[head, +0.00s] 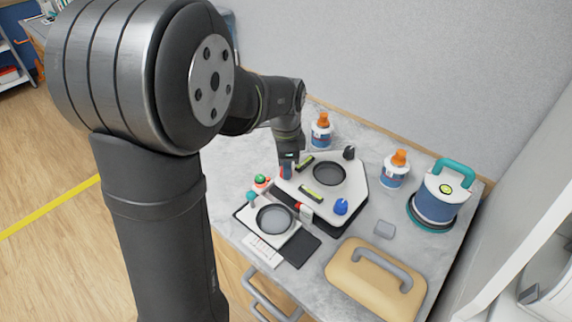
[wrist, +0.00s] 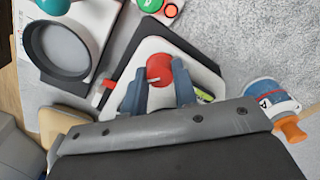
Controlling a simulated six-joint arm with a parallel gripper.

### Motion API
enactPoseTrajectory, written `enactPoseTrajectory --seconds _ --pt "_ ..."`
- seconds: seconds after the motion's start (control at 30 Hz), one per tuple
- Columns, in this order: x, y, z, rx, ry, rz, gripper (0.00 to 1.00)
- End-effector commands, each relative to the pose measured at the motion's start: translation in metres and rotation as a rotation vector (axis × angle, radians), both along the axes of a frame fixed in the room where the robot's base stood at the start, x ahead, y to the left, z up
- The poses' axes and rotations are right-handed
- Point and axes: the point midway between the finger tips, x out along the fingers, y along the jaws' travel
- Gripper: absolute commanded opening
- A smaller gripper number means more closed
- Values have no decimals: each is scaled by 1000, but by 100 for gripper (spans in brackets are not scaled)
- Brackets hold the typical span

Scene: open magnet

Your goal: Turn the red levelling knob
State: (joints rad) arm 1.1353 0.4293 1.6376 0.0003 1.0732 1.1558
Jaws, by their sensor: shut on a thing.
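The white levelling plate (head: 355,188) lies on the grey worktop, with a dark round disc and yellow-green vials on it. It also shows partly in the wrist view (wrist: 205,73). The red knob (wrist: 160,66) stands at one corner of the plate. My gripper (wrist: 160,74) is shut on the red knob, a finger on each side. In the head view my gripper (head: 287,171) is at the plate's left corner and mostly hides the knob. A black knob (head: 349,152) and a blue knob (head: 340,207) stand at other corners.
A white device with a round grey plate (head: 275,219) and a small control with a green button (head: 260,179) stand close by. Orange-capped bottles (head: 321,132), a teal-handled blue pot (head: 438,196) and a tan block with a grey handle (head: 376,279) surround the plate.

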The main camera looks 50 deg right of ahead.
Motion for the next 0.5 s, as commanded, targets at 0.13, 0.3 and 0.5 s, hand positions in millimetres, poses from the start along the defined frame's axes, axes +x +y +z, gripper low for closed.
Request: enactPoseTrajectory --seconds 0.13,0.3,0.5 --pt "1 1 0 1 -2 -11 3" --pt "1 1 0 1 -2 -12 3" --pt "1 1 0 1 -2 -11 34"
